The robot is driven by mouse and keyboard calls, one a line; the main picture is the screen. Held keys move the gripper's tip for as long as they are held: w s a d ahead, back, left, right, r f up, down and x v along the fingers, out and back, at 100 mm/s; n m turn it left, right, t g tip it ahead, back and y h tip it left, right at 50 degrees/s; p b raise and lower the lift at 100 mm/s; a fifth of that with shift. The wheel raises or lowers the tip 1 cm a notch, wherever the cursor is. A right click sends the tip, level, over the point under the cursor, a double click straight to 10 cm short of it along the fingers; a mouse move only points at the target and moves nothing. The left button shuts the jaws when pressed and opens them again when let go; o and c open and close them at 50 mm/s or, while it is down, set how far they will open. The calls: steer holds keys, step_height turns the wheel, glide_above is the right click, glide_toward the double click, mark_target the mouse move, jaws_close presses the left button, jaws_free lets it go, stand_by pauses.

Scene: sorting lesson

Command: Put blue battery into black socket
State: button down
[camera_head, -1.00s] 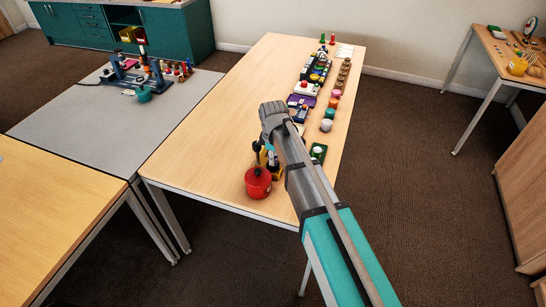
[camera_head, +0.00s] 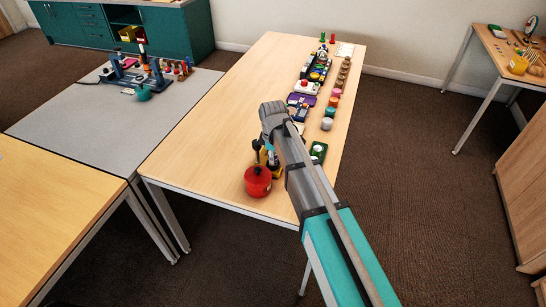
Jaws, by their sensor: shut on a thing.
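My gripper (camera_head: 264,149) is above the near part of the long wooden table, pointing down, and is partly hidden by my own wrist. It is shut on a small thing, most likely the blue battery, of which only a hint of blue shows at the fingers. A yellow and black object (camera_head: 273,169) stands just below and beside the fingers; I cannot tell whether they touch. I cannot pick out the black socket for sure; my arm covers part of this area.
A red pot (camera_head: 258,182) stands close to the gripper at the table's near edge. A green item (camera_head: 318,151) is right of my arm. Several cups, blocks and a purple tray (camera_head: 301,100) line the right side. The left half of the wooden table (camera_head: 225,120) is clear.

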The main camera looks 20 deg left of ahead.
steer(key=shift+f, duration=0.25)
steer(key=c, duration=0.6)
jaws_free()
steer(key=shift+o, duration=0.2)
steer(key=shift+r, duration=0.15)
steer(key=shift+r+p, duration=5.4)
step_height(320, 180, up, 6)
steer(key=p, duration=0.6)
